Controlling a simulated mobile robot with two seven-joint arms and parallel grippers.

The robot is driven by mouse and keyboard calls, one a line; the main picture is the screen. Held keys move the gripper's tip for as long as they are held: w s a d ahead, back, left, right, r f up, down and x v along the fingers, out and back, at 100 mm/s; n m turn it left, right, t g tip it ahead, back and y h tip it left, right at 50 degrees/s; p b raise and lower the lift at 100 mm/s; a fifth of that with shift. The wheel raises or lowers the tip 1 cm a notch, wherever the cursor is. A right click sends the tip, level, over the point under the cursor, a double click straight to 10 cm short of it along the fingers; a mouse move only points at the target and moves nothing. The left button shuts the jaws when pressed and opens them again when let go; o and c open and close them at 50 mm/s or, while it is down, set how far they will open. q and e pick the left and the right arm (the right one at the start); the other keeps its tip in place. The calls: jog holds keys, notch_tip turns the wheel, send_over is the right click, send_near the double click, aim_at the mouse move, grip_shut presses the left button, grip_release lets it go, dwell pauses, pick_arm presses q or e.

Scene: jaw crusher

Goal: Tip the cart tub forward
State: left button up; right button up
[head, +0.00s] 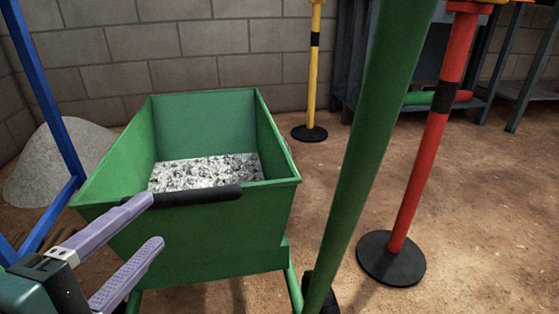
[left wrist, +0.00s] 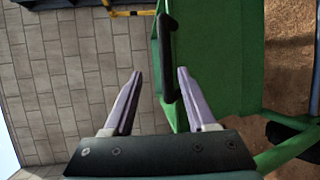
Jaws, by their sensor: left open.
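The green cart tub (head: 200,235) stands level at the left centre of the head view, with grey crushed stone (head: 205,172) inside. A black grip bar (head: 200,195) runs along its near rim. My left gripper (head: 154,220), with two lilac fingers, is open just in front of the tub's near wall. Its upper fingertip overlaps the left end of the bar in the picture; contact cannot be told. In the left wrist view the bar (left wrist: 167,60) shows between and beyond the open fingertips (left wrist: 160,72), beside the green tub wall (left wrist: 210,60). My right gripper is out of view.
A thick green post (head: 365,150) rises right of the tub. A red post (head: 430,150) on a black base and a yellow post (head: 315,60) stand farther right and behind. A grey heap (head: 60,160) lies left behind a blue frame (head: 45,90). Bare floor shows at right.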

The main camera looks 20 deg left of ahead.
aim_at(179, 203)
pick_arm(q)
jog(key=shift+w+a+f+p, duration=0.2)
jog(key=shift+w+f, duration=0.15)
jog(key=shift+w, duration=0.15)
jog(key=shift+w+a+f+p, duration=0.1)
jog(key=shift+w+f+p, duration=0.15)
jog(key=shift+w, duration=0.25)
jog(key=x, duration=0.6)
jog(key=shift+w+f, duration=0.15)
jog(key=shift+w, duration=0.3)
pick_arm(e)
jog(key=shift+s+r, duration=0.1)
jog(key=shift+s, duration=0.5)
pick_arm(q)
jog(key=shift+w, duration=0.1)
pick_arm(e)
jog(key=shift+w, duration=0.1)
pick_arm(q)
jog(key=shift+c, duration=0.4)
grip_shut()
